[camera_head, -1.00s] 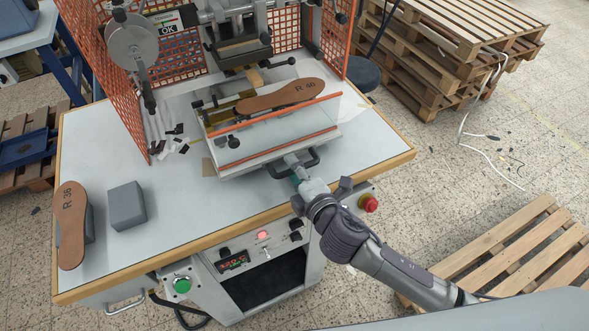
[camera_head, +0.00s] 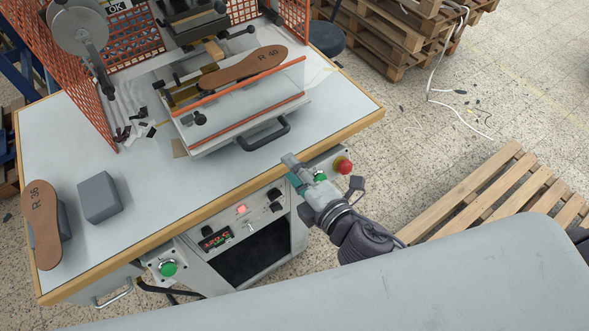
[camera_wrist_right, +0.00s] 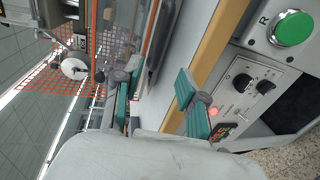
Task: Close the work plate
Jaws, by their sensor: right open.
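The work plate (camera_head: 224,132) is a light slide with orange strips and a dark front handle (camera_head: 264,135). It extends forward of the press over the white table. My left gripper is out of view.
A brown sole marked R 36 (camera_head: 41,225) and a grey block (camera_head: 99,197) are at the table's left. A red emergency button (camera_head: 343,165) and green buttons are on the front panel close to my right gripper. Orange mesh guards (camera_head: 83,85) flank the press.

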